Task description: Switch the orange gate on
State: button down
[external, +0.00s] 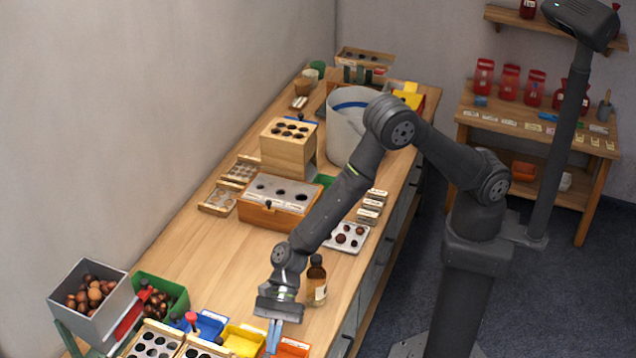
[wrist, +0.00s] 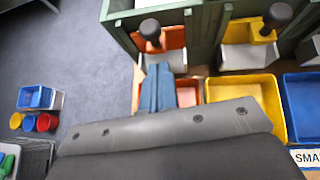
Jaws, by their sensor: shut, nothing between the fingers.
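The orange gate (wrist: 171,38) shows at the top of the wrist view, set between green posts, with a black knob (wrist: 150,31) on it. My gripper's blue fingers (wrist: 158,86) are shut and empty. In the wrist view they reach just below the orange gate, overlapping the orange bin (wrist: 187,95); I cannot tell whether they touch anything. In the external view my gripper (external: 273,338) points down beside the orange bin (external: 292,347) at the bottom edge. The gate itself cannot be made out there.
A yellow gate (wrist: 262,30) with a black knob stands right of the orange one. A yellow bin (wrist: 245,97) and a blue bin (wrist: 303,100) lie beside the orange bin. A brown bottle (external: 316,281) stands close to my wrist. A hopper of chestnuts (external: 84,277) is at left.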

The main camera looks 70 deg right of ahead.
aim_at(266, 357)
jog(key=shift+s+a+r, duration=0.1)
jog(key=shift+a+r, duration=0.5)
jog(key=shift+a, duration=0.1)
jog(key=shift+r, duration=1.9)
jog(key=w+d+r, duration=0.1)
jog(key=d+r, duration=0.2)
jog(key=d, duration=0.8)
jog(key=shift+w, duration=0.35)
